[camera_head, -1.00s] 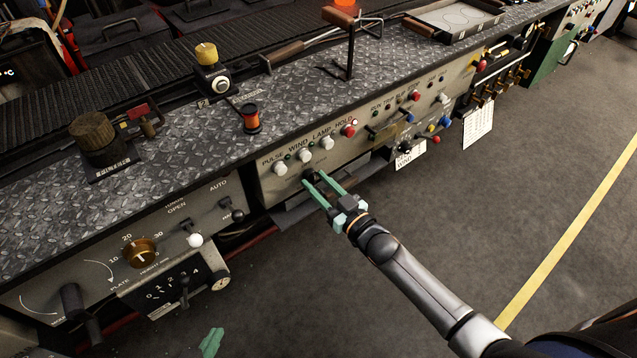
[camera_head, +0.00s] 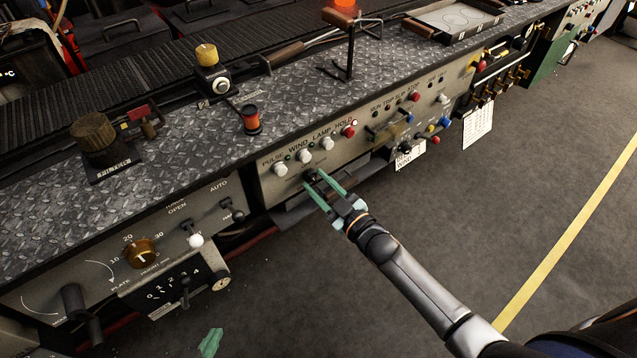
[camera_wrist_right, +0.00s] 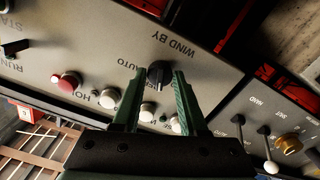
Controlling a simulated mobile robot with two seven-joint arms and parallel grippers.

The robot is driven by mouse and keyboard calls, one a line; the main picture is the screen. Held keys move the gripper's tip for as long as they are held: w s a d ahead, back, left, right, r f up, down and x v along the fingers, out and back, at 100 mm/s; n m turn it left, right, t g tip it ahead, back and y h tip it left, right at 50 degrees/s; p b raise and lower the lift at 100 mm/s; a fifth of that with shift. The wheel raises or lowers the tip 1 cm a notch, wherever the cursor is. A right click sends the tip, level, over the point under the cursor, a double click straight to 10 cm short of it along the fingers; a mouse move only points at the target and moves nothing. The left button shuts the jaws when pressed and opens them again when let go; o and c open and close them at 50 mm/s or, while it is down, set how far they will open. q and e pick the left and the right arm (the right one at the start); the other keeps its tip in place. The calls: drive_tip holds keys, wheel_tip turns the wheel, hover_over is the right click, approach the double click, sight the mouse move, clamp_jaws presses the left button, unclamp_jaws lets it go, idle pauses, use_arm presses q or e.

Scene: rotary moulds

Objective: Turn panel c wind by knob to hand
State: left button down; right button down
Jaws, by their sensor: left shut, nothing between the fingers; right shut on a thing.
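The wind-by knob (camera_wrist_right: 160,72) is a small black knob on the pale panel (camera_wrist_right: 105,40), under the upside-down words WIND BY in the right wrist view. The word AUTO shows on its left; no HAND label is readable beside it. My right gripper (camera_wrist_right: 161,80) is shut on the knob, with one green finger on each side. In the head view my right gripper (camera_head: 315,178) reaches the panel's lower edge and mostly hides the knob. I cannot tell exactly where the knob points. Only a green tip of my left gripper (camera_head: 210,342) shows at the bottom edge.
A row of white buttons (camera_head: 304,156) and a red button (camera_head: 349,131) sits just above the gripper. To the left is another panel with a brass dial (camera_head: 141,253) and levers (camera_head: 236,214). The floor (camera_head: 480,220) in front is clear.

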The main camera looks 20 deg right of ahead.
drive_tip(key=shift+n, duration=2.3)
drive_tip(key=shift+c, duration=2.2)
unclamp_jaws()
drive_tip(key=v, duration=1.2)
drive_tip(key=shift+s+p, duration=0.25)
drive_tip(key=shift+p, duration=0.15)
drive_tip(key=shift+d+r, duration=0.1)
